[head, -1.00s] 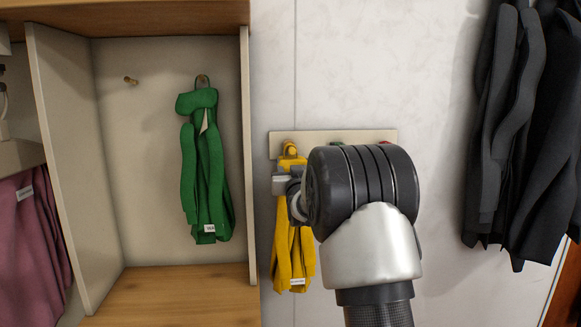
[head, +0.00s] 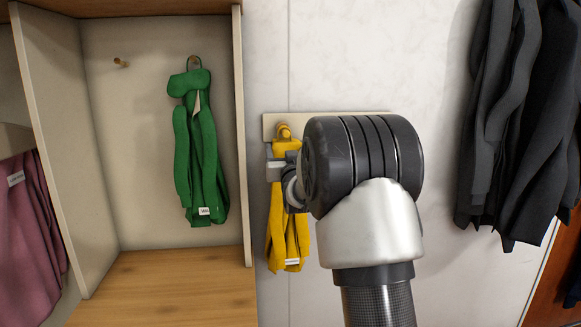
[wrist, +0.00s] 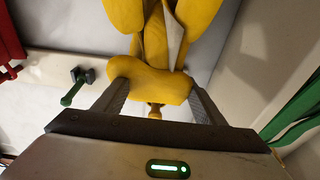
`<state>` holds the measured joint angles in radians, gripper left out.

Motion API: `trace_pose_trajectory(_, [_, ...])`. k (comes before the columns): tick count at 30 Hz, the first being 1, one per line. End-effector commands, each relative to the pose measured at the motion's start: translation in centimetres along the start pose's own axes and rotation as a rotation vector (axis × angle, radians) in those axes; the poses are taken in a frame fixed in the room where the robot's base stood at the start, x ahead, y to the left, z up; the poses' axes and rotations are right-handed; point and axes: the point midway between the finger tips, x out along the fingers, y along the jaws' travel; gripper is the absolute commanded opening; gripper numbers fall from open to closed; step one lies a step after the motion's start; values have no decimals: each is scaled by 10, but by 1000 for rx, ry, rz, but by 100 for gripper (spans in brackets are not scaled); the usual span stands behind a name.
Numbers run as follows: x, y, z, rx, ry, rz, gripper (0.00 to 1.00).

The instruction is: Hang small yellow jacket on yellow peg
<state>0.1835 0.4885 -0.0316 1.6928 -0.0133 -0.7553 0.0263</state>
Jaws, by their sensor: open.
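The small yellow jacket (head: 289,235) hangs down against the wall below the yellow peg (head: 283,131) on a pale rail (head: 340,115). Its top is at the peg; whether a loop is round the peg is too small to tell. My gripper (head: 280,169) is at the jacket's upper part, partly hidden by my wrist. In the wrist view, my gripper (wrist: 157,92) is open, with a finger on each side of the yellow jacket's collar (wrist: 150,82). The yellow peg (wrist: 155,111) shows just beyond the collar, between the fingers.
A green peg (wrist: 72,92) and a red garment (wrist: 8,45) are left in the wrist view. A green jacket (head: 203,150) hangs in the cubby on the left, beside a bare peg (head: 121,63). Dark coats (head: 515,120) hang at right. The cubby's side panel (head: 243,130) stands close to the yellow jacket.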

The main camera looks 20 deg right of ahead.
Motion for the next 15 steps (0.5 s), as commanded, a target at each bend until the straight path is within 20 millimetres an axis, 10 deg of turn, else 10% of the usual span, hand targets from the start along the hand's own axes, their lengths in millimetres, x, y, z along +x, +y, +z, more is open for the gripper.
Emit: trace_pose_trajectory(15, [-122, 0, -1, 0, 3, 0, 64])
